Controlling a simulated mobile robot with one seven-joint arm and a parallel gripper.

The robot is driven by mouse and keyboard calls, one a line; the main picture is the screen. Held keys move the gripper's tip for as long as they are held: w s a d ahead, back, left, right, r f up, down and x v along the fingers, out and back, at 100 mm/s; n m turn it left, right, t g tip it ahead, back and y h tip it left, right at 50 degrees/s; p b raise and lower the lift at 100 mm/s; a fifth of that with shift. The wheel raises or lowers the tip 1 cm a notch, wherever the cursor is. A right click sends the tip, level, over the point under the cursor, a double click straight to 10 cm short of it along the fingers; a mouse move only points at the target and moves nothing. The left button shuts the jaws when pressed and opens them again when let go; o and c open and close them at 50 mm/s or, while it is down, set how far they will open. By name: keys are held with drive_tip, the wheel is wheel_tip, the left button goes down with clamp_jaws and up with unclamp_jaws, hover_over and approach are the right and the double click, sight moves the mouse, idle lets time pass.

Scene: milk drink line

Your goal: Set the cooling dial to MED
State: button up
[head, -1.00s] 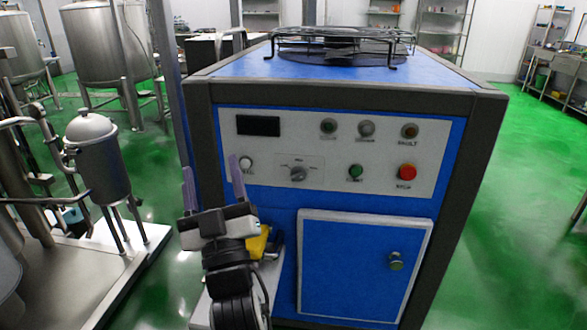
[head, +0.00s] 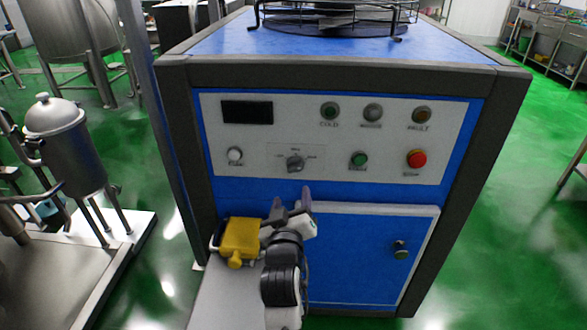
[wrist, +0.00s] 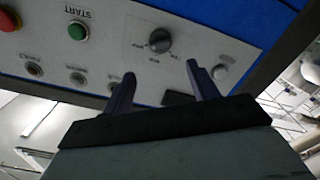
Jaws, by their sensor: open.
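The cooling dial (head: 295,163) is a dark grey knob on a small marked plate in the white control panel (head: 330,180) of the blue machine. Its labels are too small to read in the head view, and I cannot tell which mark it points at. My gripper (head: 293,202) is open and empty, just below the dial in the picture. In the wrist view, which is turned upside down, the dial (wrist: 159,41) shows beyond my two purple fingertips (wrist: 163,89). The fingers appear apart from the knob.
A white button (head: 235,155) is left of the dial; a green button (head: 359,159) and a red button (head: 416,158) are right of it. Lamps and a dark display (head: 247,112) sit above. A blue door (head: 365,255) is below.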

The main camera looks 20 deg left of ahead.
sight(294, 169)
drive_tip(key=p+x, duration=0.2)
drive_tip(key=x, duration=0.9)
drive_tip(key=shift+a, duration=0.1)
drive_tip(key=c, duration=1)
